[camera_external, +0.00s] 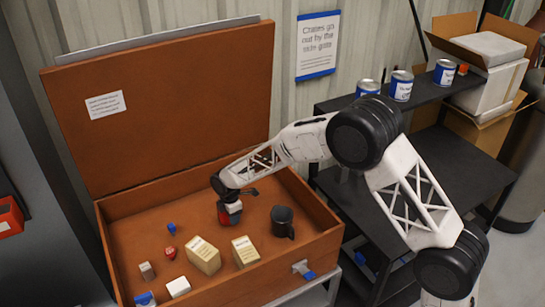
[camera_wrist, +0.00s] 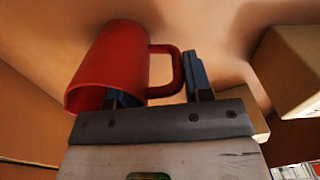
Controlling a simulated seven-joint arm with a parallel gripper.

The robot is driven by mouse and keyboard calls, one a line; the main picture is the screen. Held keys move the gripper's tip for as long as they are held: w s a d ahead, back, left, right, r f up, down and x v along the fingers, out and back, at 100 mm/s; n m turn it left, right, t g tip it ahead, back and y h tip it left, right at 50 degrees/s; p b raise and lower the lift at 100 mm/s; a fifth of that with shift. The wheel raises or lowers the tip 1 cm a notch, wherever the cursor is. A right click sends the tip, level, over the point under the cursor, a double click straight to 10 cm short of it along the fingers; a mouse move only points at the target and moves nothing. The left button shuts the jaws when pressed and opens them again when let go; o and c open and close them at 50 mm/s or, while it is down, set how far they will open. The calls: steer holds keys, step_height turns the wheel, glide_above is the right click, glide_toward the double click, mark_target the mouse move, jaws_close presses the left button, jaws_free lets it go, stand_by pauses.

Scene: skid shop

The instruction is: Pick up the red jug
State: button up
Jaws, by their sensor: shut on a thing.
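The red jug (camera_external: 231,217) is inside the orange-brown case, directly below my gripper (camera_external: 229,204), in the external view. In the wrist view the red jug (camera_wrist: 108,68) fills the upper left, its handle pointing right. My gripper (camera_wrist: 160,82) is shut on the red jug at its handle side. One finger shows right of the handle; the other is partly hidden by the jug. I cannot tell whether the jug's base touches the case floor.
A dark mug (camera_external: 283,222) stands right of the jug. Two cream boxes (camera_external: 203,256) (camera_external: 245,251) and several small items lie nearer the front. The case's raised lid (camera_external: 165,110) stands behind. A black shelf (camera_external: 420,95) with several cans is at right.

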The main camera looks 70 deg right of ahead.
steer(key=shift+r, duration=0.25)
steer(key=shift+r, duration=1.45)
steer(key=s+a, duration=0.3)
steer(key=s, duration=0.4)
steer(key=s+a+r, duration=0.1)
steer(key=s+a, duration=0.2)
steer(key=s, duration=0.4)
steer(key=shift+a+r, duration=0.2)
steer(key=shift+a, duration=0.15)
steer(key=shift+s, duration=0.2)
steer(key=shift+r, duration=0.15)
